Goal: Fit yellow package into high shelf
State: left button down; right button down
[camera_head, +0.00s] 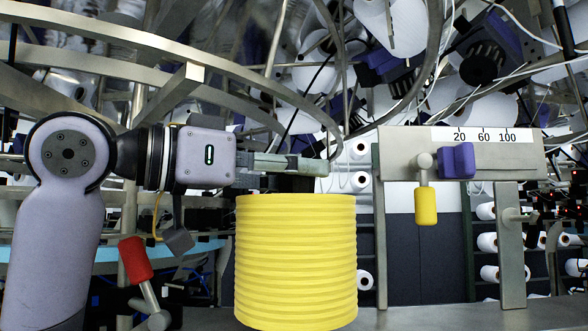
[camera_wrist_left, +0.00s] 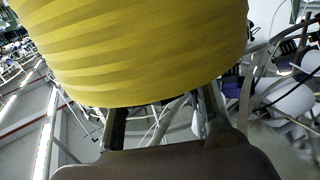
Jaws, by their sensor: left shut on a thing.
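The yellow package (camera_head: 295,262) is a ribbed, upright cylinder in the lower middle of the head view. It fills the top of the left wrist view (camera_wrist_left: 140,45). My left gripper (camera_head: 305,165) comes in from the left at the package's top edge and is shut on it. In the left wrist view both fingers reach up to the package, and their tips are hidden behind it. The package's bottom is close to the lower edge of the head view. I cannot pick out the high shelf for certain. My right gripper is not in view.
A metal bracket (camera_head: 400,155) with a 20-60-100 scale, a purple slider (camera_head: 457,160) and a yellow-handled lever (camera_head: 426,205) stands right of the package. A red-handled lever (camera_head: 135,260) is at left. Curved metal rails and white yarn cones (camera_head: 405,25) crowd the space above.

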pick_arm(q)
jog(key=shift+f, duration=0.15)
jog(key=c, duration=0.9)
grip_release()
jog(key=shift+o, duration=0.7)
jog(key=b+v, duration=0.1)
jog(key=v, duration=0.7)
dwell(0.8)
